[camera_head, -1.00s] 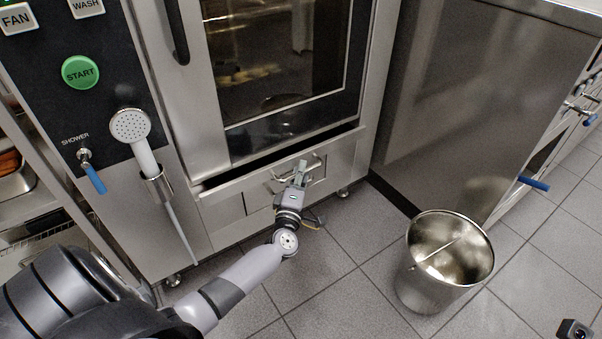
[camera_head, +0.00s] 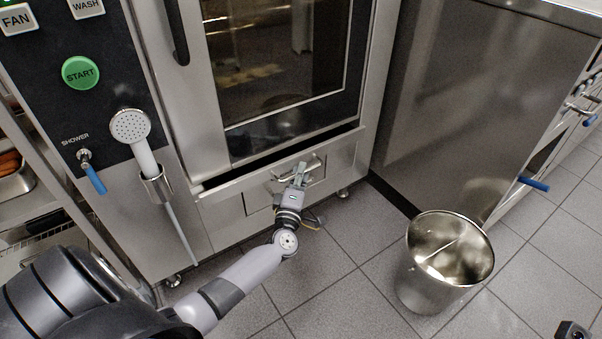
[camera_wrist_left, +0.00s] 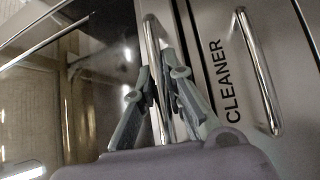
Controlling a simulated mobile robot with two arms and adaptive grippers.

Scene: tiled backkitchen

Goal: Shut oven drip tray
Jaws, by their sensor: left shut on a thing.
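The oven drip tray (camera_head: 222,185) is the wide steel lip under the oven door. It stands a little proud of the oven front, with a dark gap above it. Its bar handle (camera_head: 311,160) is near the middle and also shows in the left wrist view (camera_wrist_left: 152,35). My left gripper (camera_head: 302,167) is at this handle. In the left wrist view its two fingers (camera_wrist_left: 160,92) lie on either side of the bar, shut on it. The fingers hide part of the bar.
A cleaner drawer with its own handle (camera_wrist_left: 257,70) is just below the tray. The oven door (camera_head: 280,60) above is closed. A shower head (camera_head: 130,126) with a hose hangs at left. A steel bucket (camera_head: 420,280) stands on the floor at right. Tiled floor before the oven is clear.

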